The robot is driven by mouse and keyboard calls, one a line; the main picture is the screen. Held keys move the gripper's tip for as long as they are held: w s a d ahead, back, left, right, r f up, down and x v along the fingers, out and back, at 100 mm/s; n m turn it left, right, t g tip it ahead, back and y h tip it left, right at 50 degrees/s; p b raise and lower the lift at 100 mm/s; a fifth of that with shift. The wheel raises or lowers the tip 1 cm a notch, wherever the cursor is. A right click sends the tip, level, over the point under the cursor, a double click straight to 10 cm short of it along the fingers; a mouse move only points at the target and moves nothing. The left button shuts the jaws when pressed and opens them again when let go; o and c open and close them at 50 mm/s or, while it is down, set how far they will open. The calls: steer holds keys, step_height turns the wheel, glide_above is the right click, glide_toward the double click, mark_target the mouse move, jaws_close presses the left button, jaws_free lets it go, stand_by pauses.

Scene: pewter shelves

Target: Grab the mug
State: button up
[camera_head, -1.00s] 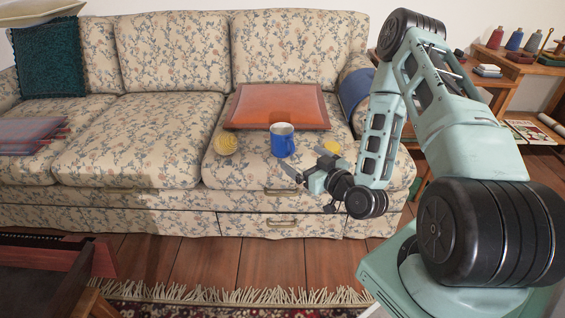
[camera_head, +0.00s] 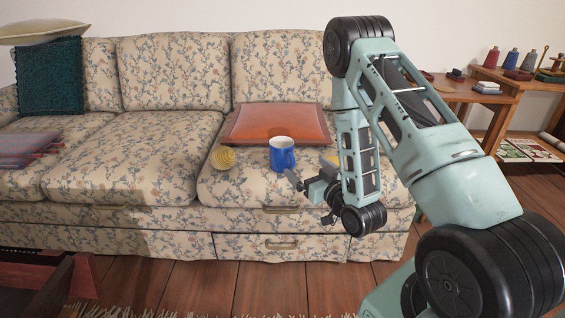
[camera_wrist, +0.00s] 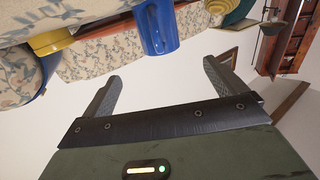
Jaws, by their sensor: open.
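The blue mug (camera_head: 282,155) stands upright on the right seat cushion of the floral sofa. Its handle points to the right in the head view. In the wrist view the mug (camera_wrist: 157,27) shows beyond the fingers, near the top edge. My gripper (camera_head: 296,180) is at the front of the cushion, just to the right of and nearer than the mug. Its fingers are apart with nothing between them in the wrist view (camera_wrist: 160,82). They do not appear to touch the mug.
The sofa's middle seat (camera_head: 125,155) is clear. A wooden side table (camera_head: 462,92) stands at the right.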

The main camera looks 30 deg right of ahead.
mark_target(289, 152)
steer(key=w, duration=0.2)
steer(key=w+b, duration=0.1)
steer(key=w, duration=0.2)
steer(key=w+b, duration=0.1)
steer(key=w, duration=0.2)
steer(key=shift+d+r, duration=0.15)
steer(key=shift+d, duration=0.1)
steer(key=w, duration=0.1)
steer(key=w+b, duration=0.2)
steer(key=w, duration=0.1)
steer(key=shift+d+f, duration=0.1)
steer(key=shift+f, duration=0.15)
steer(key=shift+w+r, duration=0.1)
steer(key=shift+w, duration=0.45)
steer(key=c, duration=1.3)
